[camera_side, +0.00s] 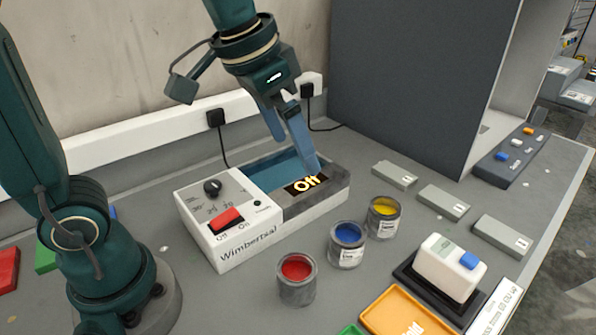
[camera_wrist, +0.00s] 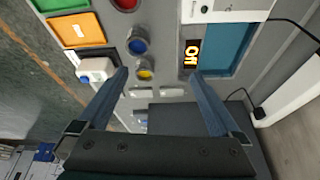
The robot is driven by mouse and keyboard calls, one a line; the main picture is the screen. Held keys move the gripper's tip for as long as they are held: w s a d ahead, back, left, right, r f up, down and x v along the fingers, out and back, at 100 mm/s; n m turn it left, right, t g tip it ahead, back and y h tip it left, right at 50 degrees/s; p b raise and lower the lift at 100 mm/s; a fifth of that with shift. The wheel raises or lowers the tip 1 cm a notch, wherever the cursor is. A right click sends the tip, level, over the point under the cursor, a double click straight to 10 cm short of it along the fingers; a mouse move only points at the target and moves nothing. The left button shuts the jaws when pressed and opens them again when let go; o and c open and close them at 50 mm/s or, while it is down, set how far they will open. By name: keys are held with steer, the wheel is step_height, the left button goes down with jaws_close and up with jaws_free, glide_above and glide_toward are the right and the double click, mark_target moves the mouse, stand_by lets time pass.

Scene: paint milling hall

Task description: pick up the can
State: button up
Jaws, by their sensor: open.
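Three small open metal cans stand upright on the grey bench: one with red paint (camera_side: 296,283), one with blue paint (camera_side: 347,247) and one with yellow paint (camera_side: 383,219). In the wrist view the yellow can (camera_wrist: 145,71) shows between the finger lines, nearer the left finger, with the blue can (camera_wrist: 138,43) above it and the red can (camera_wrist: 125,4) cut by the top edge. My gripper (camera_side: 296,157) is open and empty, pointing down over the blue basin of the white device, apart from all three cans. It also shows in the wrist view (camera_wrist: 158,74).
The white device (camera_side: 222,245) has a dial, a red switch and a lit "Off" sign (camera_side: 306,184). Several grey blocks (camera_side: 443,202) lie right of the cans. A dark cabinet (camera_side: 420,80) stands behind.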

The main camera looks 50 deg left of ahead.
steer(key=m+g, duration=0.1)
steer(key=g, duration=0.1)
glide_toward(348, 238)
steer(key=f+g, duration=0.1)
steer(key=d+f+m+g, duration=0.1)
steer(key=shift+d+f, duration=0.25)
steer(key=shift+f, duration=2.55)
steer(key=c, duration=1.5)
